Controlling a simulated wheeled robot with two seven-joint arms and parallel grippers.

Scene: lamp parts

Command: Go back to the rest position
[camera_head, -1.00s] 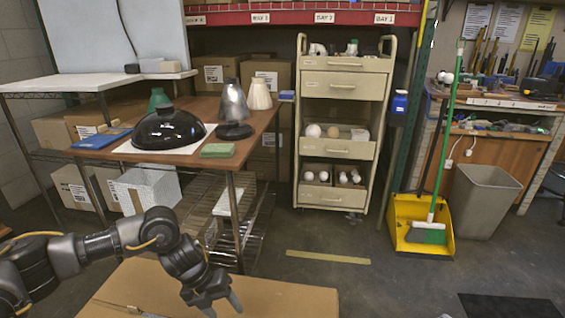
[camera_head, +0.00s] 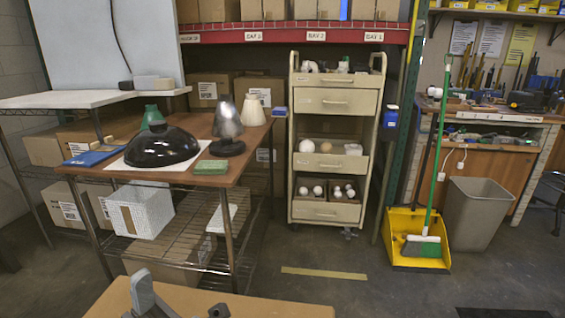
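My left gripper (camera_head: 181,300) shows only in part at the bottom edge of the head view. Two grey finger pieces stand apart, with no object visible between them; the rest of the hand and the arm are out of view. It is over or in front of the cardboard box top (camera_head: 280,309). My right gripper is not in view. On the brown table lie lamp parts: a black dome shade (camera_head: 162,148) on a white sheet, a grey metallic shade (camera_head: 228,122) on a dark base, a cream shade (camera_head: 253,110) and a green shade (camera_head: 152,116).
A beige drawer cart (camera_head: 338,102) holding bulbs stands right of the brown table (camera_head: 238,163). Further right are a yellow dustpan (camera_head: 402,225) with a green broom (camera_head: 433,185), a grey bin (camera_head: 478,212) and a workbench.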

